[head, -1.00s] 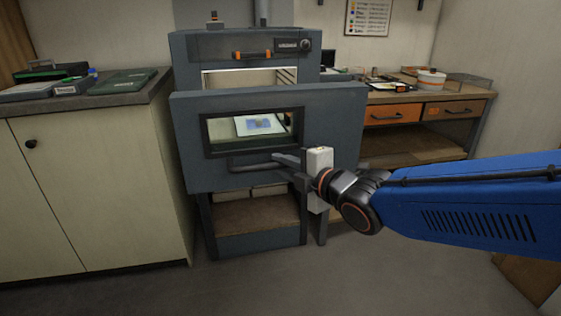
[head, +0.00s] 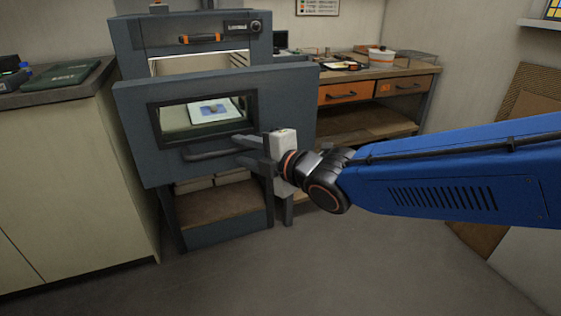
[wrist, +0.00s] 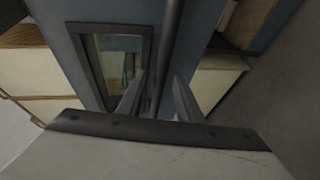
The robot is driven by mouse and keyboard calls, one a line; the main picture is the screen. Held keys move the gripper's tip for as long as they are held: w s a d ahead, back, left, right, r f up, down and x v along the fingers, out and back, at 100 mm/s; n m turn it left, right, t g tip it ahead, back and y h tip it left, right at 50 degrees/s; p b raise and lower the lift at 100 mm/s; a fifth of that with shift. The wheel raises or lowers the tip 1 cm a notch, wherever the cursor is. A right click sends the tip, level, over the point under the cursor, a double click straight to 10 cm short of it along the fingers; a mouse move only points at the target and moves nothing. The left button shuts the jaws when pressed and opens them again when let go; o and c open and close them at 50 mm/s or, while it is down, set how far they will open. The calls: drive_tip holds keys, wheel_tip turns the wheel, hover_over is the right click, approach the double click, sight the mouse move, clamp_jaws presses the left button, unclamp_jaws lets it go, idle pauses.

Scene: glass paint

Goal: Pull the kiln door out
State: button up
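The grey-blue kiln door (head: 290,110), with a dark-framed window, stands out in front of the kiln body (head: 125,40). A gap between them shows the bright interior. The dark bar handle (head: 208,149) runs across the door's lower part and also shows in the wrist view (wrist: 171,30). My gripper (head: 240,151) is at the handle's right end. In the wrist view its two fingers (wrist: 158,88) are apart, with the bar appearing between them and space beside it. Contact with the bar cannot be told.
A cream cabinet (head: 60,160) stands close on the left. A wooden workbench (head: 390,75) with orange drawers is behind the door at right. Panels lean on the right wall. The grey floor (head: 300,270) in front is clear.

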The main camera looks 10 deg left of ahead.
drive_tip(key=v, duration=1.5)
drive_tip(key=shift+d+r, duration=0.1)
drive_tip(key=w+d+f+m+t+h, duration=0.1)
drive_tip(key=w+d+f+m+h, duration=0.15)
drive_tip(key=d+m+h, duration=0.4)
drive_tip(key=w+d+f+m+h, duration=0.1)
drive_tip(key=d+f+m, duration=0.25)
drive_tip(key=d, duration=0.65)
drive_tip(key=w+d+f+m+t+h, duration=0.1)
drive_tip(key=w+d+f+m+h, duration=0.15)
drive_tip(key=d+m, duration=0.45)
drive_tip(key=s+d+f+m+g+h, duration=0.1)
drive_tip(key=s+d+f+m+g, duration=0.2)
drive_tip(key=s, duration=0.4)
drive_tip(key=s+d+f+m+g+h, duration=0.2)
drive_tip(key=s+d+f+m+g, duration=0.1)
drive_tip(key=s+d+f+m, duration=0.2)
drive_tip(key=s+d+m, duration=0.2)
drive_tip(key=m, duration=0.1)
drive_tip(key=shift+s+d+f+g, duration=0.15)
drive_tip(key=shift+s+d+g, duration=0.1)
drive_tip(key=shift+d+g, duration=0.05)
drive_tip(key=shift+d, duration=0.15)
